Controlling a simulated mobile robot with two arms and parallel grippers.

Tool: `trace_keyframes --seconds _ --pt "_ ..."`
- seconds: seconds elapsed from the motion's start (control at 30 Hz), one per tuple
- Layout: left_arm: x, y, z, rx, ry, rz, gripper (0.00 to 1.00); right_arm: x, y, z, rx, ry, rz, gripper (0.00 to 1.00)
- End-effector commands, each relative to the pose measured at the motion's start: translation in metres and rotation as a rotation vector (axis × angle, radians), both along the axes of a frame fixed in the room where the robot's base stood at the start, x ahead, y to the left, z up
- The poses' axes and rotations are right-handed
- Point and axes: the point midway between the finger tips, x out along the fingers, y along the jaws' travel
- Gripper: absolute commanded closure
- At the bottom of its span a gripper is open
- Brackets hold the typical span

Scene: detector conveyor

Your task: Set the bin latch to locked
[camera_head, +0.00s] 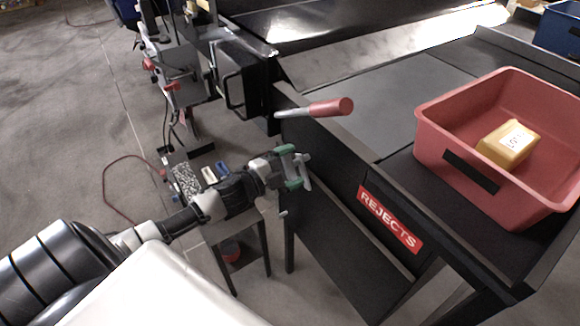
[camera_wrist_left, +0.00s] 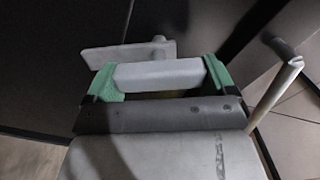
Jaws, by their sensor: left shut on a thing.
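My left gripper (camera_head: 293,169), with green fingertips, is at the dark side panel of the rejects station, left of the REJECTS sign (camera_head: 390,219). In the left wrist view the gripper (camera_wrist_left: 160,78) is shut on a pale grey bar, the latch handle (camera_wrist_left: 158,74), which spans between the green fingers. A flat grey plate with a small round knob (camera_wrist_left: 158,40) shows just beyond the bar, against the dark panel. In the head view the latch is mostly hidden by the gripper. Its locked or unlocked setting cannot be read. My right gripper is not in view.
A red-handled lever (camera_head: 330,107) sticks out above the gripper. A red bin (camera_head: 450,135) holding a yellow box (camera_head: 508,144) stands on the station. A small side table (camera_head: 222,232) stands below my arm. A bent metal rod (camera_wrist_left: 278,85) is close on the right in the wrist view.

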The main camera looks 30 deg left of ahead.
Motion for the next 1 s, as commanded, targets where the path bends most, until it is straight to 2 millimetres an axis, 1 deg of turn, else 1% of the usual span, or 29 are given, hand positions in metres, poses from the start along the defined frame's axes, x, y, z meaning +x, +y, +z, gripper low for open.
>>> trace_keyframes --seconds 0.2,0.5,0.7,1.0 --pt "-0.001 -0.001 -0.004 0.179 -0.075 -0.001 0.58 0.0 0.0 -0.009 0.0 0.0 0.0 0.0" --pt "-0.001 -0.002 -0.005 0.369 -0.153 -0.002 0.58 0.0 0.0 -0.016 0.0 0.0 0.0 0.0" --pt "-0.001 -0.001 -0.006 0.44 -0.181 -0.002 0.58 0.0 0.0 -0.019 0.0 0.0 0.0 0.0" --pt "-0.001 -0.001 -0.006 0.477 -0.196 -0.002 0.58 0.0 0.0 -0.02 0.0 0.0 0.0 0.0"
